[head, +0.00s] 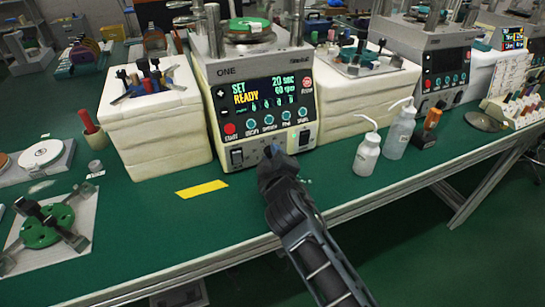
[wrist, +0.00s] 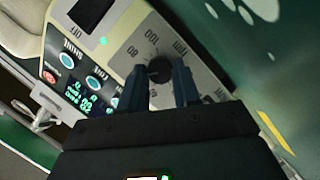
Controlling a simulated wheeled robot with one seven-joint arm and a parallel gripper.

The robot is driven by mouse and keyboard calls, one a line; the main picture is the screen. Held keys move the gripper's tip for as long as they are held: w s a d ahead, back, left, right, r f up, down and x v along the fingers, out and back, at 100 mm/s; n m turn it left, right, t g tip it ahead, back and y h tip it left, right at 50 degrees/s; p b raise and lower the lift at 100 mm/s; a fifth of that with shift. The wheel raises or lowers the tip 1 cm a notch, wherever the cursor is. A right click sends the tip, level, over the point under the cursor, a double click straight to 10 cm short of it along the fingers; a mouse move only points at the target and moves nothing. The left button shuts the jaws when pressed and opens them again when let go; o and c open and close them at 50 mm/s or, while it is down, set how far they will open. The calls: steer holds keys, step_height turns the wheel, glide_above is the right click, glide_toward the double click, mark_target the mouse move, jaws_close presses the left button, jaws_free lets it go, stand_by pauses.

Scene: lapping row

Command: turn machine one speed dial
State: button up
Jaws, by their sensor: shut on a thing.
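Machine one (head: 255,65) is a cream box marked ONE, with a dark screen that reads SET 20 sec, READY 60 rpm. Its speed dial (wrist: 158,71) is a dark round knob on a grey plate with an rpm scale, seen in the wrist view. My gripper (head: 268,152) is at the low front of the machine and hides most of the dial in the head view. In the wrist view my gripper (wrist: 160,80) has one finger on each side of the knob and is shut on it. The knob's pointer is too small to read.
A cream block with tools (head: 155,125) stands left of the machine. White bottles (head: 367,155) stand to the right near the table's front edge. A yellow strip (head: 202,188) lies on the green table. Another machine (head: 440,65) stands farther right.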

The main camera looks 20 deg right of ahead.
steer(key=shift+r+m+p, duration=0.15)
steer(key=shift+m+p, duration=0.25)
steer(key=shift+p, duration=0.1)
steer(key=shift+c, duration=0.3)
steer(key=shift+m+y+p, duration=0.5)
steer(key=shift+m+y, duration=0.1)
steer(key=shift+m, duration=0.2)
steer(key=o, duration=1.1)
steer(key=shift+c, duration=0.2)
steer(key=v, duration=0.7)
steer(key=shift+s+r, duration=0.1)
steer(key=shift+s, duration=0.3)
